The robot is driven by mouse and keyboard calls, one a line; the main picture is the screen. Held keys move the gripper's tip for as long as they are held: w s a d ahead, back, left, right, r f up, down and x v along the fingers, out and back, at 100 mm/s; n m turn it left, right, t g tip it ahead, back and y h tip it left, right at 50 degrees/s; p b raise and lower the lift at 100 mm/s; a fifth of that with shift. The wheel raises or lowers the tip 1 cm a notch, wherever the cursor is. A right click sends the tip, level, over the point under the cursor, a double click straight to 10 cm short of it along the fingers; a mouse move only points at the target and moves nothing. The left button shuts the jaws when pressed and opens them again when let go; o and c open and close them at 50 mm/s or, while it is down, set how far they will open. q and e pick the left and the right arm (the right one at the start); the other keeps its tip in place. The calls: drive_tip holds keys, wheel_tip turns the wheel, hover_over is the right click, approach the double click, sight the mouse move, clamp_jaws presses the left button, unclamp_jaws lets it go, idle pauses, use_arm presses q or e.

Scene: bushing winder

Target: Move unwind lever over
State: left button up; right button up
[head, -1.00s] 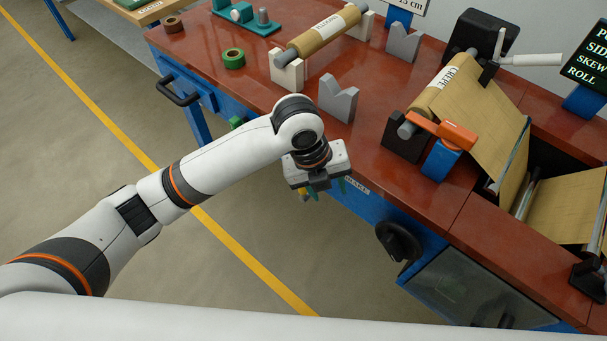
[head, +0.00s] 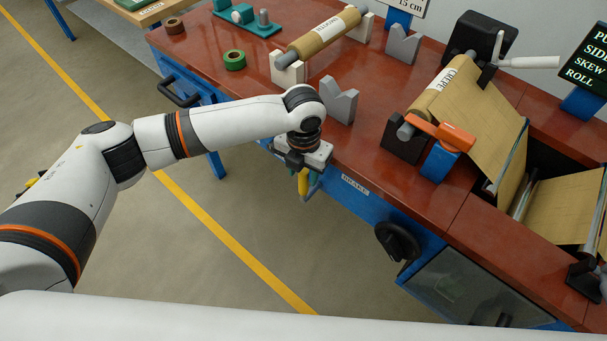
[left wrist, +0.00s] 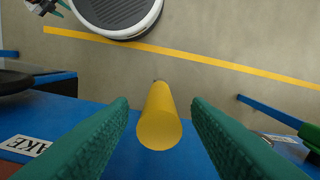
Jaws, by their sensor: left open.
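A yellow cylindrical lever handle (head: 303,182) shows at the front edge of the bench, just below my left gripper (head: 309,184). In the left wrist view the yellow handle (left wrist: 159,122) stands end-on between the two green fingers of my left gripper (left wrist: 160,125). The fingers are open, with a gap on each side of the handle. The lever's lower part and mount are hidden.
The red-topped bench (head: 280,100) carries a crepe roll (head: 448,85), grey V-blocks (head: 341,106) and a green tape ring (head: 234,60). A BRAKE label (head: 355,185) and black knob (head: 397,241) are on its blue front. Floor left of the bench is clear.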

use_arm(q)
drive_tip(key=shift+f, duration=1.35)
clamp_jaws()
